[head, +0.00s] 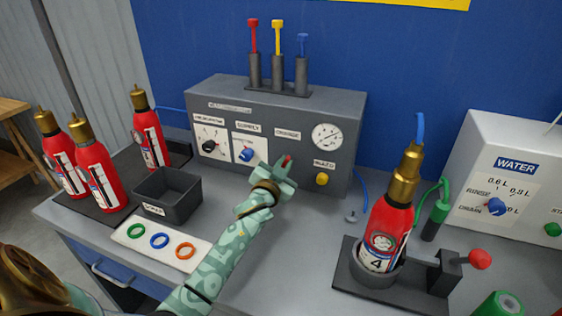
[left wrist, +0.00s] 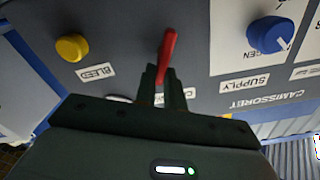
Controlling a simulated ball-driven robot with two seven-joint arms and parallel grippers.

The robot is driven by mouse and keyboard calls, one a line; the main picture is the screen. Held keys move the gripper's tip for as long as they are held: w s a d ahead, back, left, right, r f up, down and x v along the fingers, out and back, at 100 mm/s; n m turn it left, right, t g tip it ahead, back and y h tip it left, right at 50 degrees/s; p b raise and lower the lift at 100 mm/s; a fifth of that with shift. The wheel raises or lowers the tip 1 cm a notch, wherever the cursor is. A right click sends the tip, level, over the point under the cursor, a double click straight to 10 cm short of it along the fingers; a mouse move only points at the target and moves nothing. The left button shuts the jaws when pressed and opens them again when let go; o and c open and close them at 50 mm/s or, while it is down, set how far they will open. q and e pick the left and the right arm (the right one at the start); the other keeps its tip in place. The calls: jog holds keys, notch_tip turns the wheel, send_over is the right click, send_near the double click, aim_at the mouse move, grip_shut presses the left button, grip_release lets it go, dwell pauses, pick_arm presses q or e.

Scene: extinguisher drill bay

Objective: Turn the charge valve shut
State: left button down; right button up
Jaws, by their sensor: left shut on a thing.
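The grey control panel (head: 270,120) stands at the back of the bench. Its charge valve has a red lever (head: 287,161) below the CHARGE label (head: 287,134). My left gripper (head: 284,172) is at the panel front, shut on the red lever and hiding part of it. In the left wrist view, which is upside down, the red lever (left wrist: 168,48) stands nearly upright with its end between the fingers of my left gripper (left wrist: 164,84). The gauge (head: 326,137) is up and right of the lever. My right gripper is not in view.
The blue supply knob (head: 247,154) is left of my gripper and the yellow bleed button (head: 322,179) is to its right. Extinguisher 4 (head: 385,232) stands in a holder at right. A black bin (head: 167,196) and a tray of rings (head: 118,231) are at left.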

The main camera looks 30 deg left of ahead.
pick_arm(q)
jog(key=m, duration=0.3)
jog(key=m+p, duration=0.1)
jog(key=m, duration=0.1)
jog(key=shift+d+f+m, duration=0.3)
jog(key=shift+d+f, duration=0.05)
jog(key=m, duration=0.3)
jog(key=shift+w+d+f+m, duration=0.1)
jog(key=shift+d+f+m, duration=0.05)
jog(key=shift+f+m, duration=0.3)
jog(key=shift+m, duration=0.7)
jog(key=shift+f+m, duration=0.15)
jog(key=shift+m, duration=0.7)
jog(key=c, duration=1.5)
grip_release()
jog(key=p+v, duration=0.1)
jog(key=v, duration=1.5)
jog(key=shift+d, duration=0.2)
